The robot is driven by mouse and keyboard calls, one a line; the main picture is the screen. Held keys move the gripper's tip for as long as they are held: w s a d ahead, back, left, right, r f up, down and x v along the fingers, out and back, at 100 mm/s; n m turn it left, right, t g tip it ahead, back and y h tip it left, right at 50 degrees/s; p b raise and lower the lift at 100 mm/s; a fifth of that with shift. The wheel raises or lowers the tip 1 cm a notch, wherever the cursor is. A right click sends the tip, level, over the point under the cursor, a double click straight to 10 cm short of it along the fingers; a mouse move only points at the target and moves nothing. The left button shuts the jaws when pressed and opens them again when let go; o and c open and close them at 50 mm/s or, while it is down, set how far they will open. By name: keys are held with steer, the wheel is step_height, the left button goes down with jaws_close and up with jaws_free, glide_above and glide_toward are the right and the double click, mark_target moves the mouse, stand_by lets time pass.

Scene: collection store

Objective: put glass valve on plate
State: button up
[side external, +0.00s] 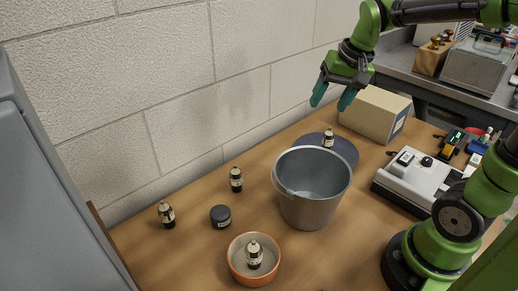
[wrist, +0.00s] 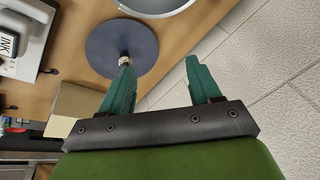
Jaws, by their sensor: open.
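The dark blue-grey round plate (side external: 347,149) lies flat on the wooden table behind the bucket, and in the wrist view it is the dark disc (wrist: 105,48). One small dark-and-pale glass valve (side external: 328,138) stands upright on the plate; the wrist view shows it (wrist: 124,59) partly behind a fingertip. Similar valves stand on the table at the left (side external: 167,214) and centre left (side external: 236,180), and another (side external: 254,254) is in the orange bowl. My gripper (side external: 332,101) is open and empty, well above the plate, and its teal fingers show in the wrist view (wrist: 158,64).
A grey metal bucket (side external: 312,207) stands in front of the plate. The orange bowl (side external: 233,268) and a dark round jar (side external: 221,218) are to its left. A cardboard box (side external: 370,118) and a white device (side external: 397,187) stand right of the plate. The wall runs behind.

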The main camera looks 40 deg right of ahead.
steer(key=s+a+n+t+y, duration=0.1)
steer(key=s+a+n+t, duration=0.2)
steer(key=s+a, duration=0.6)
steer(key=shift+s+r+n+t, duration=0.15)
steer(key=shift+s+n+t, duration=0.15)
steer(key=shift+s+n, duration=0.1)
